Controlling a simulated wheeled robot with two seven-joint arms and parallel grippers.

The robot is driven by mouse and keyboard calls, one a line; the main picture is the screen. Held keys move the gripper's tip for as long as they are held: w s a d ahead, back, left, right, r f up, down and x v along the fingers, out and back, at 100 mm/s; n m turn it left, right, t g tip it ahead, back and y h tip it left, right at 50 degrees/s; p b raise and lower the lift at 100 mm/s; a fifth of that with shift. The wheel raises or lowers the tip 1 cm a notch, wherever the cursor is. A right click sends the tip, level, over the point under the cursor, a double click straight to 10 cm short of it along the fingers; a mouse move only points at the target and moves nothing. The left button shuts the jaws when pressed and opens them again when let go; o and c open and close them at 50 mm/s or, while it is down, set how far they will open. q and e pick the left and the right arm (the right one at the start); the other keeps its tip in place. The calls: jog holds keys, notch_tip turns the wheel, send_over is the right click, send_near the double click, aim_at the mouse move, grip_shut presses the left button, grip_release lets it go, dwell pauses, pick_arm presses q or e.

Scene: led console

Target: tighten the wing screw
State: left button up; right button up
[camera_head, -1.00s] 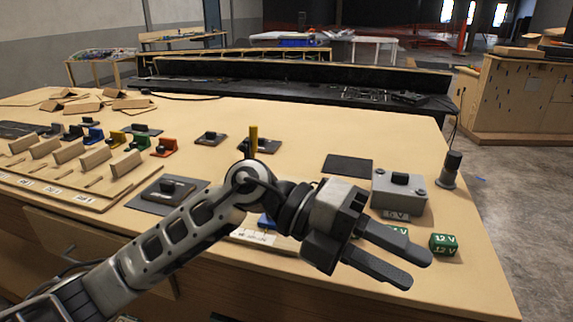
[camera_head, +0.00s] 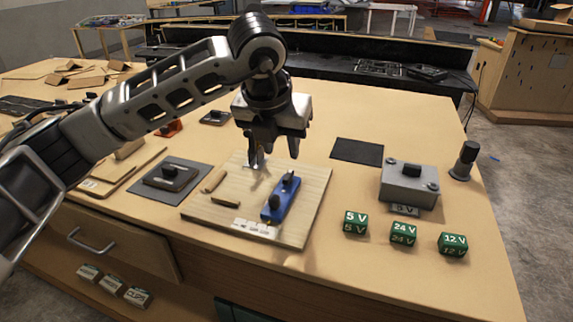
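A pale wooden board (camera_head: 312,205) lies on the table in front of me. My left gripper (camera_head: 274,152) points down over its far part, with its two fingers spread apart. A small silvery piece (camera_head: 257,163), perhaps the wing screw, shows at the left finger's tip. Its shape is partly hidden, and I cannot tell whether the finger touches it. A blue block (camera_head: 283,197) with black knobs sits on the board, nearer to me than the gripper. My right gripper is not in view.
Green blocks marked 5 V (camera_head: 355,223), 24 V (camera_head: 403,233) and 12 V (camera_head: 453,243) stand at the right front. A grey box (camera_head: 410,185) and a black-topped post (camera_head: 465,161) stand behind them. A dark mat (camera_head: 357,151) lies clear. A black part on a grey mat (camera_head: 171,176) is left.

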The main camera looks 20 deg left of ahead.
aim_at(288, 175)
pick_arm(q)
jog(key=p+x, duration=0.1)
jog(key=x, duration=0.7)
jog(key=shift+f, duration=0.15)
grip_shut()
